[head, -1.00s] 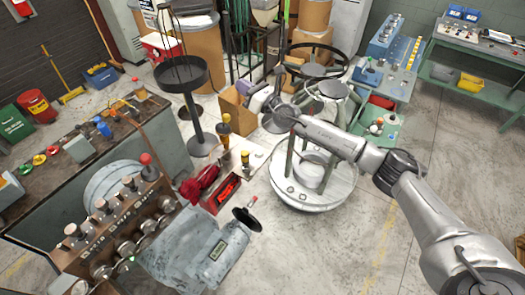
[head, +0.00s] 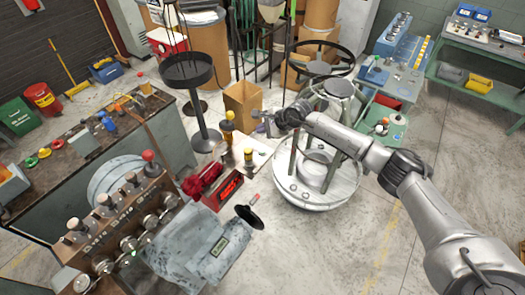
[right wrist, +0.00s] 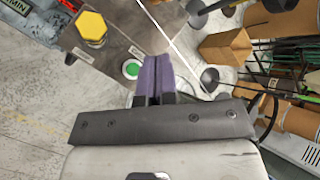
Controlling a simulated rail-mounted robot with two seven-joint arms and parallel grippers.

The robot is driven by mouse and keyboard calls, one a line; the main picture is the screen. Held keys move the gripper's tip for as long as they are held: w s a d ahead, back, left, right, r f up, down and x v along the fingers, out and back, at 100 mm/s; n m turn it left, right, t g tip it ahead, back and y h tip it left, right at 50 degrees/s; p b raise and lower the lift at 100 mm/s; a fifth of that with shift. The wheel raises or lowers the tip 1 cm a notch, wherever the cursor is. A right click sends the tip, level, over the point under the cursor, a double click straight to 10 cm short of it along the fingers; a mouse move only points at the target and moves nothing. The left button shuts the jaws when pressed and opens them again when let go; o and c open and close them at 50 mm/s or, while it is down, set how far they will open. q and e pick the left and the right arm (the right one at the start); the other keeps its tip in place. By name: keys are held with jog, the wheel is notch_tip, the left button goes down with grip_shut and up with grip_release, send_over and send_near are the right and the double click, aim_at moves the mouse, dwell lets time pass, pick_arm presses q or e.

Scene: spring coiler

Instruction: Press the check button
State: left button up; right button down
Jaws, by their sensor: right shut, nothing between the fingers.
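A round green button (right wrist: 131,69) with a white ring sits on a grey plate (right wrist: 125,30) in the right wrist view. I take it to be the check button, but I read no label. In the head view I cannot make the button out on the pale plate (head: 262,150). My right gripper (head: 262,121) is at the plate's far right side. In the right wrist view its purple fingers (right wrist: 156,62) are shut together and empty, just right of the button in the picture. I cannot tell how high they are above the plate. My left gripper is not in view.
A yellow hexagonal knob (right wrist: 91,27) stands on the plate near the button. A round-based stand (head: 315,195) is close to my right arm. A cardboard box (head: 242,102) stands behind.

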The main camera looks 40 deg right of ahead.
jog(key=shift+f, duration=0.1)
dwell(0.3)
jog(key=b, duration=0.5)
send_over(263, 152)
notch_tip(263, 152, down, 7)
jog(key=shift+f, duration=0.2)
jog(key=shift+f+b, duration=0.35)
jog(key=shift+f, duration=0.25)
dwell(0.7)
dwell(0.6)
jog(key=shift+f, duration=0.1)
